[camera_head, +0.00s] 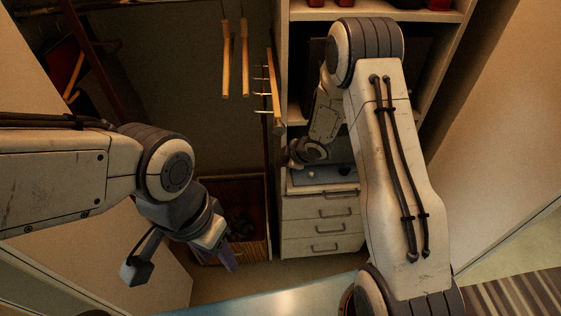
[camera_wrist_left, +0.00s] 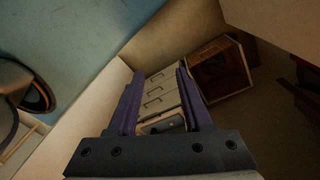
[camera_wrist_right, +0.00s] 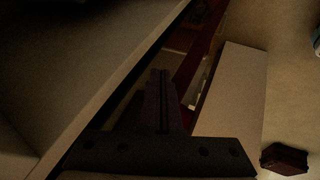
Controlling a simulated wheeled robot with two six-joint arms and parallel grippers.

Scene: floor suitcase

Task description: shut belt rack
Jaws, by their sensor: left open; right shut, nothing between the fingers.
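The belt rack (camera_head: 271,88) shows in the head view as a narrow upright wooden bar with several light pegs pointing left, beside the vertical panel of the shelf unit. My right gripper (camera_wrist_right: 160,98) is shut and empty, its fingers together in the dark right wrist view. In the head view its arm reaches over the drawers, to the right of and below the rack; its fingertips are hard to make out there. I cannot tell whether it touches the rack. My left gripper (camera_head: 226,256) is open and empty, low in front of the closet; its spread fingers show in the left wrist view (camera_wrist_left: 158,88).
Two wooden hangers (camera_head: 235,60) hang left of the rack. A drawer unit (camera_head: 320,225) with several shut drawers stands below the shelves. A brown basket (camera_head: 255,188) sits on the closet floor. My right arm covers part of the shelves.

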